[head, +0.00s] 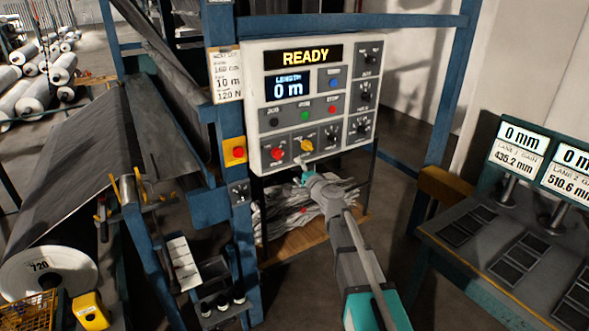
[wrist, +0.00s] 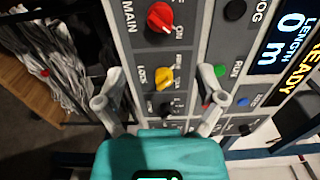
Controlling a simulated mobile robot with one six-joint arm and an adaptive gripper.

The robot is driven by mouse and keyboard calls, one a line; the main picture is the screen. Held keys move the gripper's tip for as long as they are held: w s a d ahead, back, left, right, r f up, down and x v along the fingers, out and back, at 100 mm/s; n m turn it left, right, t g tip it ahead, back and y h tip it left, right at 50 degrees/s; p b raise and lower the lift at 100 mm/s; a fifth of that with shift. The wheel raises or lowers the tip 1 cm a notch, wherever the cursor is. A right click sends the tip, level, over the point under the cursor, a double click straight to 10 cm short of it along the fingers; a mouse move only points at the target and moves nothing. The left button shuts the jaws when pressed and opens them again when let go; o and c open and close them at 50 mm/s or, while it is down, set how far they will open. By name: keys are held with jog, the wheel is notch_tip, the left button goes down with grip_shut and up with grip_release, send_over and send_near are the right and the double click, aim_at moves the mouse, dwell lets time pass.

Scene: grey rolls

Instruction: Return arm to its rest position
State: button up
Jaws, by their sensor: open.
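My gripper (head: 303,172) is in front of the lower edge of the white control panel (head: 254,95). In the wrist view my gripper (wrist: 167,92) is open, with its two fingers apart and nothing held. The yellow knob (wrist: 164,78) shows between the fingers, with the red main knob (wrist: 160,18) above it. The head view shows the red knob (head: 278,153) and yellow knob (head: 306,146) just beyond the gripper. I cannot tell whether a fingertip touches the panel. The panel display reads READY and length 0 m.
Blue frame posts (head: 229,200) stand left of the panel, with a yellow box with a red button (head: 234,151) on one. A shelf of crumpled grey material (head: 300,205) lies below. A bench with displays (head: 520,150) is at right. A large grey roll (head: 48,275) is at left.

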dwell(0.3)
jog(key=s+d+f+n+g+h, duration=0.1)
jog(key=s+d+f+n+g, duration=0.2)
jog(key=s+f+n+g, duration=0.4)
jog(key=s+d+f+n+g+h, duration=0.1)
jog(key=s+d+f+n+g, duration=0.15)
jog(key=s+f, duration=0.5)
jog(key=s+d+f+n+g+h, duration=0.1)
jog(key=s+d+f+g+h, duration=0.1)
jog(key=s+d+h, duration=0.2)
jog(key=s+d+f+n+g+h, duration=0.1)
jog(key=s+d+f+g+h, duration=0.1)
jog(key=s+d, duration=0.9)
jog(key=shift+s+d+g+h, duration=0.15)
jog(key=shift+s+g+h, duration=0.6)
jog(key=shift+s+h, duration=0.2)
jog(key=shift+w, duration=0.1)
